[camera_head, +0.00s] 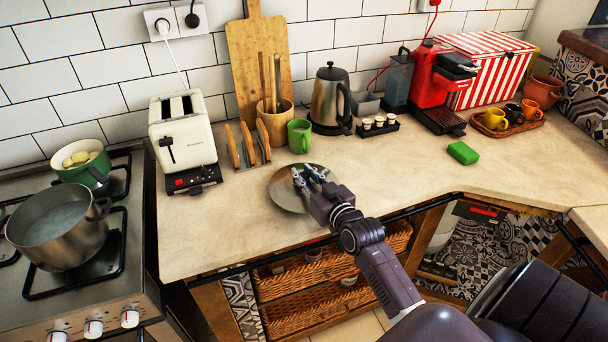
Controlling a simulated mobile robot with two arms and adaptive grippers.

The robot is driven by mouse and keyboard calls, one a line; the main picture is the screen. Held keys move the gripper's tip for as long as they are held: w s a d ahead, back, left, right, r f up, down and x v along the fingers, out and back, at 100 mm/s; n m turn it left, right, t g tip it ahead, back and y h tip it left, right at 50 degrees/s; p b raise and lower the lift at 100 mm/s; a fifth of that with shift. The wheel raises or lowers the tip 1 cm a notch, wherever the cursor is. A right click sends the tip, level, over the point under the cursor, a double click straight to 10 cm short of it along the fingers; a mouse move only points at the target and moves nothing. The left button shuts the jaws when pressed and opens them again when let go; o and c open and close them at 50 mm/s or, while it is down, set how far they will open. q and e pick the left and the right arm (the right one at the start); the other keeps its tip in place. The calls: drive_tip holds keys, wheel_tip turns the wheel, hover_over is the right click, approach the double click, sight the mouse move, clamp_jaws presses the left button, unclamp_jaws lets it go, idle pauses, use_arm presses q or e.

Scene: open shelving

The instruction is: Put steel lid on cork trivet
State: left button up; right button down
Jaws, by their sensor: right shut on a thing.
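The steel lid (284,192) is a round grey disc at the front middle of the counter, below the green mug. My right gripper (309,175) is over the lid's middle and right side, with its fingers shut on it. The fingers hide the part they hold. I cannot tell whether the lid touches the counter or is slightly above it. I see no cork trivet; anything under the lid is hidden. My left gripper is not in view.
Behind the lid are a toast rack (248,146), a green mug (299,136) and a kettle (330,98). A toaster (183,140) stands left. A steel pot (59,228) is on the stove. A green sponge (463,153) lies right. The counter is clear around the lid.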

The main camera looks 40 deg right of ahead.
drive_tip(key=shift+s+a+f, duration=0.1)
drive_tip(key=shift+s+f, duration=0.1)
drive_tip(key=shift+f, duration=0.3)
drive_tip(key=c, duration=2)
unclamp_jaws()
drive_tip(key=shift+f, duration=0.15)
drive_tip(key=shift+c, duration=0.2)
drive_tip(key=o, duration=0.3)
drive_tip(key=shift+w, duration=0.15)
drive_tip(key=shift+r, duration=0.7)
drive_tip(key=shift+s+r, duration=0.15)
drive_tip(key=shift+s, duration=0.1)
drive_tip(key=s, duration=0.3)
drive_tip(key=s+r, duration=0.1)
drive_tip(key=s, duration=0.3)
drive_tip(key=s+a+b, duration=0.1)
drive_tip(key=s, duration=0.3)
drive_tip(key=shift+s+a+r, duration=0.1)
drive_tip(key=shift+s+r, duration=0.05)
